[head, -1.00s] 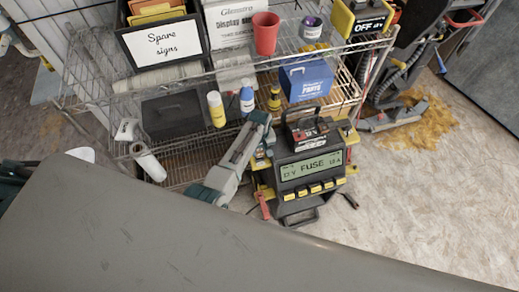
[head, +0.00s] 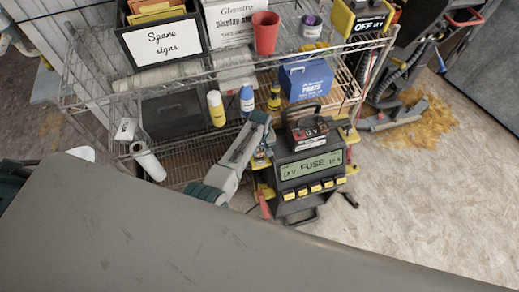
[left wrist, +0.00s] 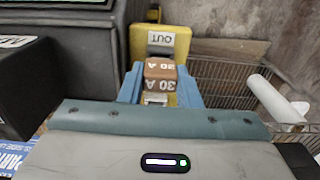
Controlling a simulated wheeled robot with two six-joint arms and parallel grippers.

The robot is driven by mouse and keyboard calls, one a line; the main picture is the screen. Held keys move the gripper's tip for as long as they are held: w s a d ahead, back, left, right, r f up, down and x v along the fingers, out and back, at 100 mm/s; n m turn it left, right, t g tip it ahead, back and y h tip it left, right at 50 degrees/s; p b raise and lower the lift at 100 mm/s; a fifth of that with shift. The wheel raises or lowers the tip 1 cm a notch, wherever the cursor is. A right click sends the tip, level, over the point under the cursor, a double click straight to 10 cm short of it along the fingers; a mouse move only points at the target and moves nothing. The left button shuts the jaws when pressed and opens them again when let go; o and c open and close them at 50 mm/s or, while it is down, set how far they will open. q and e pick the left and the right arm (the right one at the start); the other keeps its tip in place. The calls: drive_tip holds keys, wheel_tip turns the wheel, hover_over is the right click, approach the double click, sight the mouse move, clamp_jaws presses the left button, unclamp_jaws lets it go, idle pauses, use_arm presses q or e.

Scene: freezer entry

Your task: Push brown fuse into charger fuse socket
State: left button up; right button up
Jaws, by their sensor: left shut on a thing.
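A brown fuse (left wrist: 160,72) marked 30 A shows in the left wrist view between the blue fingers of my left gripper (left wrist: 158,88), which is shut on it. Just beyond it stands a yellow block (left wrist: 161,42) with a white OUT label. I cannot tell whether the fuse touches it. My right gripper is not in view.
A wire shelf (head: 185,72) stands behind, holding a Spare signs box (head: 162,40), a red cup (head: 265,33), a blue parts box (head: 306,78) and several bottles. A red clamp (head: 264,205) hangs at the charger's lower left.

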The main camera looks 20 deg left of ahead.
sight(259, 150)
use_arm(q)
drive_tip(key=shift+f+b, duration=0.7)
drive_tip(key=shift+f, duration=0.25)
drive_tip(key=o, duration=1.1)
drive_tip(key=shift+o, duration=0.2)
drive_tip(key=shift+r, duration=0.1)
drive_tip(key=shift+r, duration=0.25)
wheel_tip(259, 150, up, 9)
drive_tip(key=shift+r, duration=0.5)
